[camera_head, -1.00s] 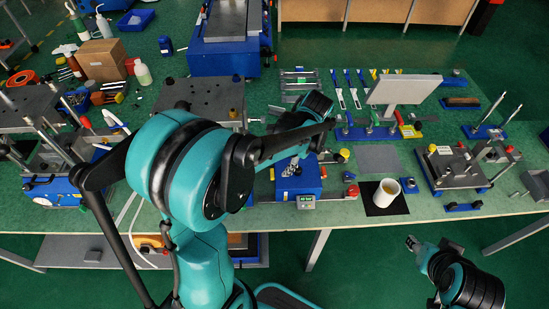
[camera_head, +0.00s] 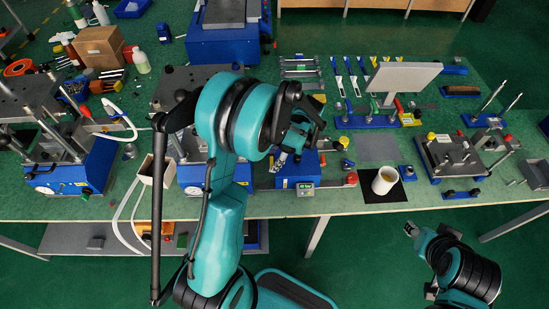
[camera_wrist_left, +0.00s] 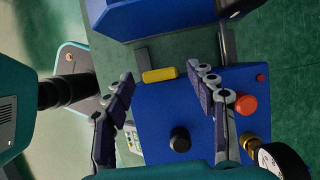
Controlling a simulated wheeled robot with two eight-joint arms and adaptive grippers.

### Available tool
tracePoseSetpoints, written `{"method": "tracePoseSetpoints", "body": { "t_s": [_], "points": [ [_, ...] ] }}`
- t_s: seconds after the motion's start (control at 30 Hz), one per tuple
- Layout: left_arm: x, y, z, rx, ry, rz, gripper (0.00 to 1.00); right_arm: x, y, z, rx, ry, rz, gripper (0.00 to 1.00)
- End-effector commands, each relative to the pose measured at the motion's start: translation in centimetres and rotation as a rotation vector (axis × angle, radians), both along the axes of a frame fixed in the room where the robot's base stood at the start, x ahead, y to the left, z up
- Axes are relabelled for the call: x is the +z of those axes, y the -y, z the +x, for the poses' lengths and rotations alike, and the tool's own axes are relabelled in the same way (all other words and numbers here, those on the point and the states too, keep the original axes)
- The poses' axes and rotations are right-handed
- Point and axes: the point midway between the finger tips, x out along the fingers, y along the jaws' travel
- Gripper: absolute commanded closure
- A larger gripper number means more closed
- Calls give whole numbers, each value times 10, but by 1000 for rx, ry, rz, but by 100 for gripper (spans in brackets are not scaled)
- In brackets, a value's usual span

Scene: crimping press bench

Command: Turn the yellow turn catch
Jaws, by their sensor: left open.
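The yellow turn catch (camera_wrist_left: 160,75) shows in the left wrist view as a short yellow bar at the edge of a blue housing (camera_wrist_left: 165,115), beside a dark grey strip. My left gripper (camera_wrist_left: 160,78) is open, with one fingertip on each side of the catch in that view and a gap to both. Its height above the catch is hard to tell. In the head view my left gripper (camera_head: 288,158) hangs over the blue press unit (camera_head: 300,182), and I cannot make out the catch there. My right gripper (camera_head: 411,230) is low at the right, off the bench front; its jaw state is unclear.
In the left wrist view, a red button (camera_wrist_left: 246,105), a black knob (camera_wrist_left: 180,139) and a round gauge (camera_wrist_left: 282,160) stand near the fingers. In the head view, a white cup (camera_head: 384,181) on a black mat and a fixture (camera_head: 450,155) are to the right. A grey mat (camera_head: 376,148) is bare.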

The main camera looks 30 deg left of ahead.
Motion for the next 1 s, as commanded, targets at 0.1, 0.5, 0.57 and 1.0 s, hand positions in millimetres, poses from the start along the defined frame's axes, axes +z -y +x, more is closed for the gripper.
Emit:
{"method": "tracePoseSetpoints", "body": {
  "t_s": [0.1,0.5,0.57,1.0],
  "points": [
    [0,0,0,0,0,0,43,0,0,0,0,0,0,60],
    [0,0,0,0,0,0,93,0,0,0,0,0,0,60],
    [0,0,0,2,0,0,93,0,0,0,0,0,0,60],
    [-1,0,2,177,-1,-1,93,-6,0,0,0,0,0,60]
  ]
}}
